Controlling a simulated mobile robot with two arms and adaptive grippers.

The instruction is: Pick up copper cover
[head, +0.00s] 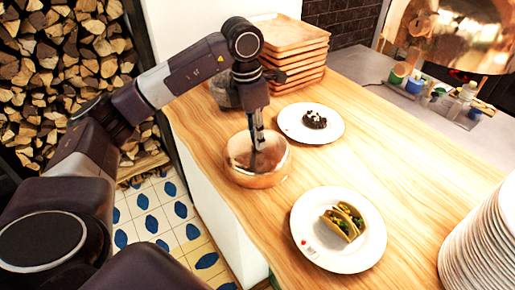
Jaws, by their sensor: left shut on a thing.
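The copper cover (262,176) is a round, shiny copper piece on the wooden counter (225,200), near its left edge. My left gripper (258,145) comes down from above and is shut on the copper cover. Its fingertips are at the cover's upper middle, and the exact grip point is hard to make out. I cannot tell whether the cover touches the counter or is slightly raised. My right gripper is not in view.
A white plate with tacos (338,265) lies right of the cover. Another plate with dark food (332,110) lies behind it. Wooden trays (297,35) are stacked at the back, and white plates (478,250) at the front right.

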